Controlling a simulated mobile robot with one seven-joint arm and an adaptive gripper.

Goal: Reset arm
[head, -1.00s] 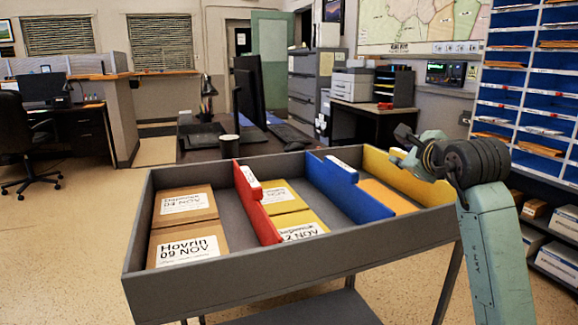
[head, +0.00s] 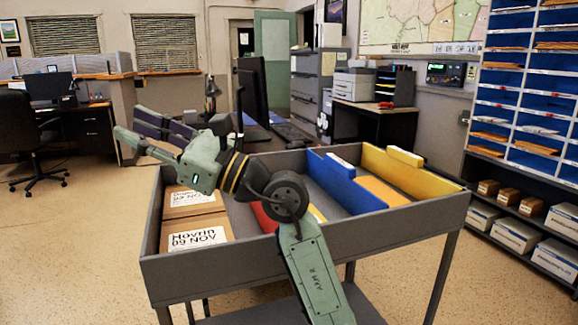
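My gripper (head: 128,120) is raised above the left side of a grey cart (head: 330,237), pointing left. Its fingers are spread apart with nothing between them, so it is open. My arm crosses in front of the cart's middle and hides part of its contents. Two brown packages lie in the cart's left section; the front one (head: 200,236) is labelled "Hovrin 09 NOV". The red divider (head: 264,217) is mostly hidden by my arm. The blue divider (head: 345,182) and yellow divider (head: 415,173) stand to the right, with a yellow-orange envelope (head: 382,190) between them.
A desk with a monitor (head: 252,90) stands behind the cart. A blue pigeonhole shelf (head: 530,80) stands at the right, with boxes (head: 497,222) on low shelves beneath. A printer (head: 355,86) sits on a back table. Floor (head: 70,255) at the left is clear.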

